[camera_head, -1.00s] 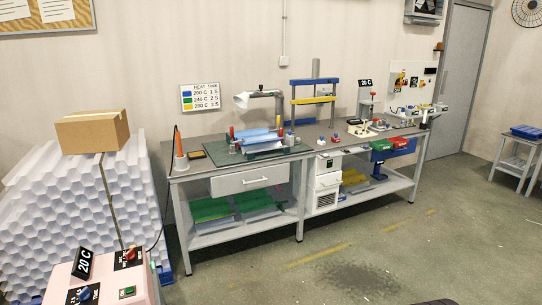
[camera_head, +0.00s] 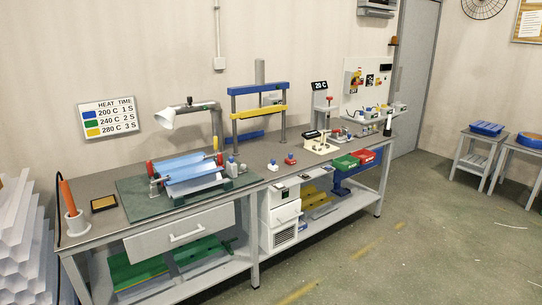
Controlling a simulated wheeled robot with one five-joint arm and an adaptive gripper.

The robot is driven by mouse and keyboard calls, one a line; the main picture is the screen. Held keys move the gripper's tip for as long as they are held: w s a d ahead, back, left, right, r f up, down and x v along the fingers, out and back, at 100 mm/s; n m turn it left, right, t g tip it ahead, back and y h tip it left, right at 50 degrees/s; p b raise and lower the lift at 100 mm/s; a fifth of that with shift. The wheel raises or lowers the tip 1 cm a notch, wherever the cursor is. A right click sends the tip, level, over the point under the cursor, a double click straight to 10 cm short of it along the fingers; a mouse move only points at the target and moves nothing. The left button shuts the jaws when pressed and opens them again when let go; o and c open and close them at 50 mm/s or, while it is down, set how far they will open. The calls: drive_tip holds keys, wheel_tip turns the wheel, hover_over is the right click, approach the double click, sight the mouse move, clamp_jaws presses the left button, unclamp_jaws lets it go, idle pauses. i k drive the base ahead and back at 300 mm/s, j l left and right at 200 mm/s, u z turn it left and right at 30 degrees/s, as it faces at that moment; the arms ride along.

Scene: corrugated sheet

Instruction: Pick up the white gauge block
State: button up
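I cannot make out a white gauge block for certain at this size. A pale cream block with small posts (camera_head: 320,145) sits on the long grey workbench (camera_head: 100,205), right of the blue and yellow press frame. My gripper is not in view.
A green board with blue sheets on rollers (camera_head: 132,198) fills the bench's left part. A lamp (camera_head: 165,117) bends over it. Red bin (camera_head: 368,156) and green bin (camera_head: 345,163) hang at the front edge. Floor (camera_head: 400,250) before the bench is clear.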

sight(272, 167)
drive_tip(key=i+u, duration=0.15)
drive_tip(key=i, duration=0.35)
drive_tip(key=i+l+u, duration=0.2)
drive_tip(key=i, duration=0.25)
drive_tip(key=i+l+u, duration=0.15)
drive_tip(key=i, duration=0.3)
drive_tip(key=i+l+u, duration=0.15)
drive_tip(key=u, duration=0.3)
drive_tip(key=i+l+u, duration=0.25)
drive_tip(key=u, duration=0.2)
drive_tip(key=i+l+u, duration=0.3)
drive_tip(key=u, duration=0.15)
drive_tip(key=i+l+u, duration=0.1)
drive_tip(key=l+u, duration=0.35)
drive_tip(key=i+l+u, duration=0.1)
drive_tip(key=l+u, duration=0.25)
drive_tip(key=l, duration=0.15)
drive_tip(key=l+u, duration=0.75)
drive_tip(key=l, duration=0.2)
